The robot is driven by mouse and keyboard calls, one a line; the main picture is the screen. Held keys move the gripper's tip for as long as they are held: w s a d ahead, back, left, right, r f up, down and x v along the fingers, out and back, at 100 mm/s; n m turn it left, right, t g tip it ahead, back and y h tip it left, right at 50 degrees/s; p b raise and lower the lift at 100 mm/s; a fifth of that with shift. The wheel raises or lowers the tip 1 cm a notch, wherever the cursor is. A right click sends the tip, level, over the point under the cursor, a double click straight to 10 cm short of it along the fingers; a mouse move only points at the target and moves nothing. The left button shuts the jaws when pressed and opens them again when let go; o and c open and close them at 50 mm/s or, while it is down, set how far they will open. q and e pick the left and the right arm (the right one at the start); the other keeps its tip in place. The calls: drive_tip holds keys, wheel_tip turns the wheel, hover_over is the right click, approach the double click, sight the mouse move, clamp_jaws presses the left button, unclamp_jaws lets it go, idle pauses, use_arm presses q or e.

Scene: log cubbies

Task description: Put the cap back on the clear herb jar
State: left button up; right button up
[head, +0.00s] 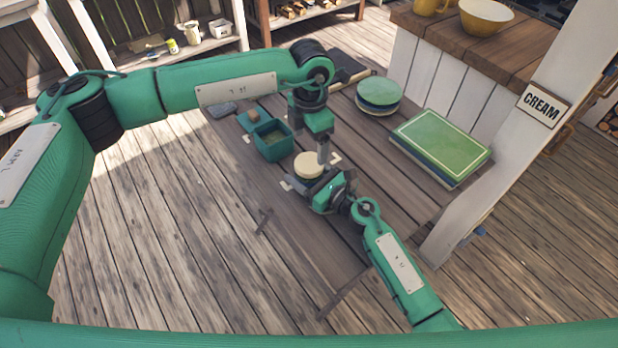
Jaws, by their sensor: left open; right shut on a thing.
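A cream round thing (308,165) shows from above on the low wooden table; it may be the cap or the jar's top, and I cannot tell which. No clear glass is visible around it. My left gripper (323,158) points down, open, at the right edge of the cream round thing in the picture. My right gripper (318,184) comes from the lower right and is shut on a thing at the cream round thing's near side. Its fingertips and their contact are mostly hidden.
A teal open box (272,141) stands just behind and left. A green-topped rectangular stack (440,145) and a round green-topped stack (379,94) are to the right. A white post (490,130) with a CREAM sign (541,106) rises at the right. The front of the table looks mostly clear.

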sight(309, 162)
use_arm(q)
drive_tip(key=n, duration=0.6)
drive_tip(key=shift+r, duration=0.2)
drive_tip(key=n, duration=0.6)
drive_tip(key=shift+r, duration=0.2)
drive_tip(key=n, duration=0.6)
drive_tip(key=shift+r+n, duration=0.2)
drive_tip(key=shift+n, duration=0.1)
drive_tip(key=n, duration=0.5)
drive_tip(key=shift+a+r, duration=0.1)
drive_tip(key=shift+f, duration=4)
